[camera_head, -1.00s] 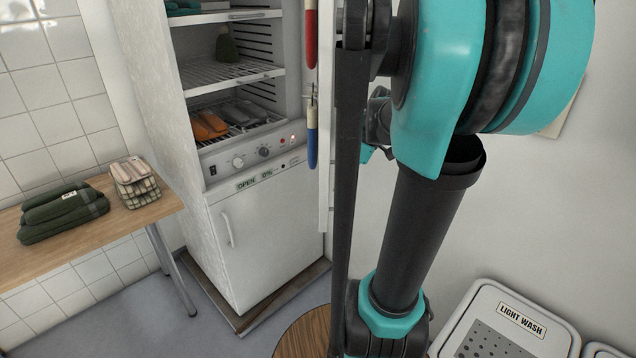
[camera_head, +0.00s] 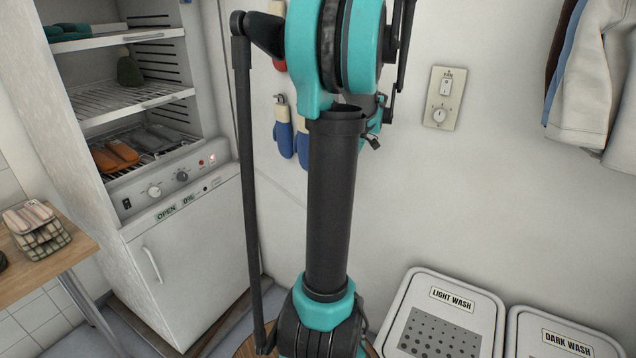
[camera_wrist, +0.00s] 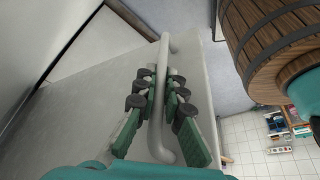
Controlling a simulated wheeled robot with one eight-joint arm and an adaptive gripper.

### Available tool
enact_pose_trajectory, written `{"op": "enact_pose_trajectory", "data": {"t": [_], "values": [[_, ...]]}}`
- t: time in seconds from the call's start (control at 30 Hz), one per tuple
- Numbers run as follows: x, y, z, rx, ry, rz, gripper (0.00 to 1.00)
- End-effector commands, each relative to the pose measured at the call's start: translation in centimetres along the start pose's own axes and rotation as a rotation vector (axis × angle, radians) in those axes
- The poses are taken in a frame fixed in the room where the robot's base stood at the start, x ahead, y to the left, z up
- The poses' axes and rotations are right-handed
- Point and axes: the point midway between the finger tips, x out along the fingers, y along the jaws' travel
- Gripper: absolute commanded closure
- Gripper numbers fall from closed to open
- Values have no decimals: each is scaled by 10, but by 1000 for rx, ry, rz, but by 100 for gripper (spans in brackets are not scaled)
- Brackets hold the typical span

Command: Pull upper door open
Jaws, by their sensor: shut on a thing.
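A tall white cabinet stands at the left in the head view, with its upper compartment (camera_head: 128,97) open and its shelves exposed. In the wrist view my gripper (camera_wrist: 157,80) is shut on a long grey bar handle (camera_wrist: 163,148), with the green finger pads on both sides of it. The handle is fixed to a pale flat door panel (camera_wrist: 85,110). My gripper is not visible in the head view, and how far the door stands open cannot be read clearly there. The lower door (camera_head: 195,265) is closed.
A wooden table (camera_head: 45,268) with a checked cloth bundle (camera_head: 36,230) stands left of the cabinet. Blue mitts (camera_head: 284,138) hang on the back wall. Light wash (camera_head: 450,302) and dark wash (camera_head: 568,335) bins stand at the lower right.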

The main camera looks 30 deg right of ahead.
Motion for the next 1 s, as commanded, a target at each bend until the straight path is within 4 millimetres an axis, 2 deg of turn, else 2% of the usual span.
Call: {"op": "enact_pose_trajectory", "data": {"t": [0.1,0.3,0.83,0.87,1.0], "values": [[-5,10,14,6,-4,-3,100],[-10,21,25,5,-5,-5,100],[-11,24,30,6,-6,-5,100],[-11,24,30,6,-6,-5,88],[-11,25,29,5,-4,-3,71]]}}
